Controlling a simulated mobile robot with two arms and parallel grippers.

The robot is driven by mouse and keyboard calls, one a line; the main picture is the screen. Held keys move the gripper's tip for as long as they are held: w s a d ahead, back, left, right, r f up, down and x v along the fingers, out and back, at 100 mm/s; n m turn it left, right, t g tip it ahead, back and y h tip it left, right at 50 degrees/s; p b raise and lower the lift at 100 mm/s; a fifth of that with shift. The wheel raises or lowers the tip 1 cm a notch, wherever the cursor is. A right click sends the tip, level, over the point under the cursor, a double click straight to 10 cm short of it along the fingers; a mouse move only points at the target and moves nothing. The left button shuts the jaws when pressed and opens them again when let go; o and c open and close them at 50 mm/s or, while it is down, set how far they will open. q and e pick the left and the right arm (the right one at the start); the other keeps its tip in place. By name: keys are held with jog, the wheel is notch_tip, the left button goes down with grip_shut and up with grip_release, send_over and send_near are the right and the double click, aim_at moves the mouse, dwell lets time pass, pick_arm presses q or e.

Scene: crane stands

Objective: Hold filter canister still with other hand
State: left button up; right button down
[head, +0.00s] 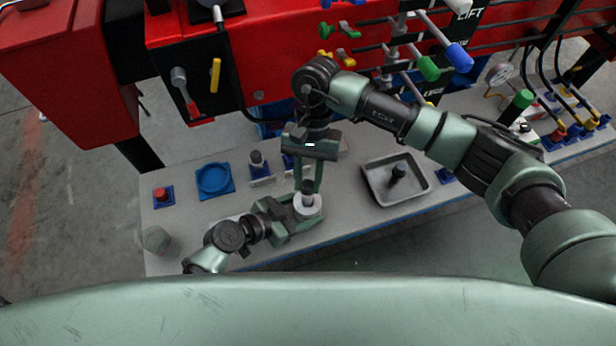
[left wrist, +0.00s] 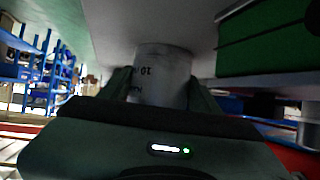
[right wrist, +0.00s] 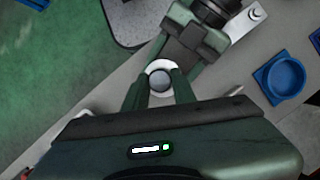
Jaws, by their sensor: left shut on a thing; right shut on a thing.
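The filter canister (head: 308,207) is a small white cylinder with a dark round top (head: 307,187), upright over the grey bench. My left gripper (head: 297,212) reaches in from the left, low, and is shut on the white body. In the left wrist view the canister body (left wrist: 162,73), with black print, sits between the fingers. My right gripper (head: 308,180) comes down from above and is shut on the dark top. In the right wrist view the round top (right wrist: 159,80) sits between the fingertips, with the white body's rim around it. The canister's underside is hidden.
A grey tray (head: 425,186) holding a dark cylinder stands right of the canister. A blue round dish (head: 215,178), a red button block (head: 160,194) and a grey cup (head: 156,239) are left. The red machine (head: 270,60) with levers rises behind the bench.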

jog(key=shift+f, duration=2.95)
jog(key=c, duration=1.1)
grip_release()
jog(key=shift+v, duration=2.55)
jog(key=v, duration=1.2)
pick_arm(q)
jog(key=o, duration=1.3)
